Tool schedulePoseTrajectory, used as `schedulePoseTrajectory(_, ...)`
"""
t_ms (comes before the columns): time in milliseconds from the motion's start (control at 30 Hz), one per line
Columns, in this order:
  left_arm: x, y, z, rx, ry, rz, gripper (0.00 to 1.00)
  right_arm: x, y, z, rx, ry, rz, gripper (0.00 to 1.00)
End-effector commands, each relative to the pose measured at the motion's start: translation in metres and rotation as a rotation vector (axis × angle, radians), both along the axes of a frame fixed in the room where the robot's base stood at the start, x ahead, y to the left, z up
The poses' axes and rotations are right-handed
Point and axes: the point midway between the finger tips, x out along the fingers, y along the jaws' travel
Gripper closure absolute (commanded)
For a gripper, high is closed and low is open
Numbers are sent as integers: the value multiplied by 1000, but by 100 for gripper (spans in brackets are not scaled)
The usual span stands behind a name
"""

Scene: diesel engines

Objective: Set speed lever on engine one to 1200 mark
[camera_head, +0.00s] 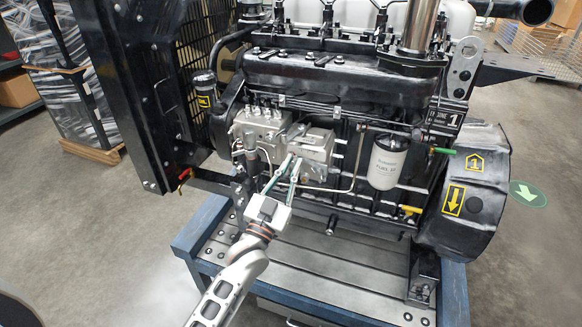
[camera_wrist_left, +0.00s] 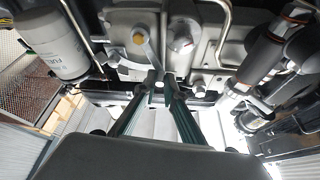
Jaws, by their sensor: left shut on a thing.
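Engine one (camera_head: 330,85) is a black diesel engine with a "1" plate (camera_head: 452,117) at its upper right. A light metal pump housing (camera_head: 313,143) sits on its near side. In the left wrist view, a slim grey speed lever (camera_wrist_left: 152,58) hangs below the housing near a brass-coloured bolt. My left gripper (camera_head: 294,163) reaches up to the housing. Its two green-sided fingers converge on the lever's lower end in the wrist view (camera_wrist_left: 160,82), shut on it. The 1200 mark cannot be made out. My right gripper is not in view.
A white fuel filter (camera_head: 387,162) hangs right of the pump; a thin metal pipe (camera_head: 352,172) runs between them. A green-handled lever (camera_head: 443,151) and yellow handle (camera_head: 411,210) stick out farther right. The engine stands on a blue-edged bench (camera_head: 455,292) with bare slats in front.

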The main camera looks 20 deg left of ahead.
Motion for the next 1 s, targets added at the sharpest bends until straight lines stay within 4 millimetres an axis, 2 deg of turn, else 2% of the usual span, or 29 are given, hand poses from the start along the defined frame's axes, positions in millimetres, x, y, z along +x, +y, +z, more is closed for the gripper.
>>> schedulePoseTrajectory(267, 0, -12, 10, 216, -10, 1, 100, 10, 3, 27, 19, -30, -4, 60)
schedulePoseTrajectory(633, -1, -15, 5, 267, -8, 1, 100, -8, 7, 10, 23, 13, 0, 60)
schedulePoseTrajectory(667, -1, -15, 5, 266, -8, 0, 85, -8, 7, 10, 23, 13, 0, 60)
schedulePoseTrajectory(700, -1, -15, 5, 266, -8, 0, 74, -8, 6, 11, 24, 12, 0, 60)
schedulePoseTrajectory(1000, -1, -15, 5, 265, -8, 1, 73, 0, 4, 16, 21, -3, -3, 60)
